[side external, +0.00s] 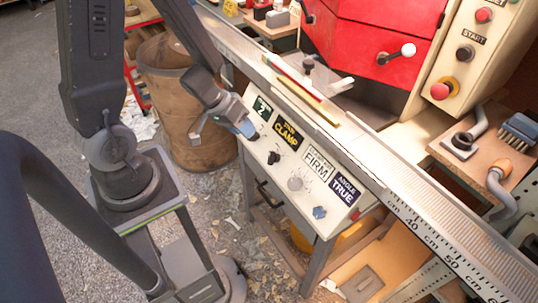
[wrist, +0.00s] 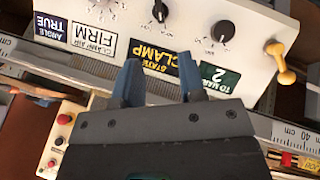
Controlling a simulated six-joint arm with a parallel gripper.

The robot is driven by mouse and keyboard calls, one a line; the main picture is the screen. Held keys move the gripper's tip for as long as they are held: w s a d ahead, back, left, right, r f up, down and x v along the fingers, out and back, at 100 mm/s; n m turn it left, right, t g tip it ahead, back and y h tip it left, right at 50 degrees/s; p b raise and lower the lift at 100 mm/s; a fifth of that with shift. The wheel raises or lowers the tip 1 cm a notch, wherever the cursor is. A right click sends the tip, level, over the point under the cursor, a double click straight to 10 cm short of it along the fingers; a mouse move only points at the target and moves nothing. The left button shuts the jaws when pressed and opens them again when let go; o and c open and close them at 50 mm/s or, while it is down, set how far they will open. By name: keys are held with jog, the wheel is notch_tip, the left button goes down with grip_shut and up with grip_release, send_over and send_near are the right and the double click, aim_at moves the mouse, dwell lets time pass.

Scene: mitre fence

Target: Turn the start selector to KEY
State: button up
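The START label (side external: 473,37) is on a cream control panel (side external: 445,65) at the upper right of the side view. A dark round selector knob (side external: 465,53) sits just below it, between two red buttons. The knob also shows small at the lower left of the wrist view (wrist: 59,141). Its pointer direction and any KEY mark are too small to read. My gripper (side external: 225,127) is far to the left of it, by the left end of the front panel. In the wrist view my gripper (wrist: 160,84) is open, with nothing between its fingers.
The white front panel (side external: 275,175) carries several knobs and labels reading CLAMP, FIRM and TRUE. A brown bin (side external: 172,95) stands behind my gripper.

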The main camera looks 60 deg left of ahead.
aim_at(269, 157)
jog(key=x, duration=1.3)
jog(key=shift+w+d+f, duration=0.1)
jog(key=shift+w+f, duration=0.05)
jog(key=shift+f, duration=0.2)
jog(key=shift+c, duration=0.2)
jog(key=c, duration=0.5)
jog(key=shift+c, duration=0.2)
dwell(0.6)
jog(key=o, duration=0.6)
jog(key=shift+v, duration=6.95)
